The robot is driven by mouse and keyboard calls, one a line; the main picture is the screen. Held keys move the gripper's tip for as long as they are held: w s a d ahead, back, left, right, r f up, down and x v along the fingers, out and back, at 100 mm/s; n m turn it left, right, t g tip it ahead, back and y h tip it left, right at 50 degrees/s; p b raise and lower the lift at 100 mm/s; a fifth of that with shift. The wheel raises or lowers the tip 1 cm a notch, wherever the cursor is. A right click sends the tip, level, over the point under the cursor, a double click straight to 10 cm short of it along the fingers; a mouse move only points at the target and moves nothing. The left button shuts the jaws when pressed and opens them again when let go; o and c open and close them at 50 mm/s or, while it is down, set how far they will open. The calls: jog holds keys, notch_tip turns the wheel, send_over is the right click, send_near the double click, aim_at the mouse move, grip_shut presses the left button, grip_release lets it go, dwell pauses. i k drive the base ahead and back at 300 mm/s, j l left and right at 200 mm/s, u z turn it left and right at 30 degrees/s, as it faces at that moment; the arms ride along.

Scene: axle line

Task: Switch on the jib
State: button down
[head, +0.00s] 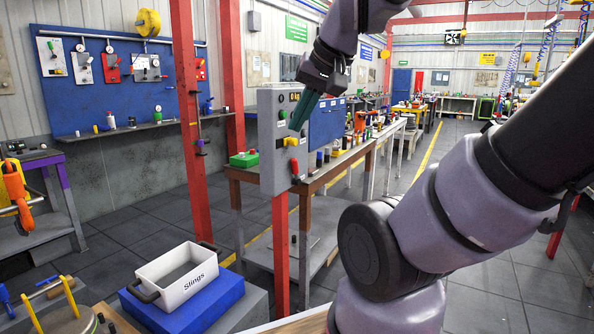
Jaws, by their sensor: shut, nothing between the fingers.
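A grey control panel (272,165) stands upright on a red post (280,245) in the middle of the head view. Its face carries a small dark display at the top, a green button (283,115), a yellow knob (291,141) and a red lever (295,168). No label naming the jib can be read. My gripper (298,127) has green fingers pointing down and left in front of the panel's upper face. It is shut and empty, with its tips just above the yellow knob. Whether they touch the panel cannot be told.
A workbench (335,170) with several small parts stands behind the panel. A white "Slings" crate (178,288) sits on a blue block (215,302) at lower left. A red column (188,120) rises left of the panel. Open floor (450,170) lies along the yellow line.

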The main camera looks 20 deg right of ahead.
aim_at(296, 181)
jog(key=i+l+u, duration=0.1)
jog(key=l, duration=0.95)
jog(key=l+u, duration=0.1)
jog(key=l, duration=0.95)
jog(key=i+j+z, duration=0.1)
jog(key=i, duration=0.3)
jog(key=i+j+z, duration=0.1)
jog(key=i+j, duration=0.15)
jog(key=i, duration=0.15)
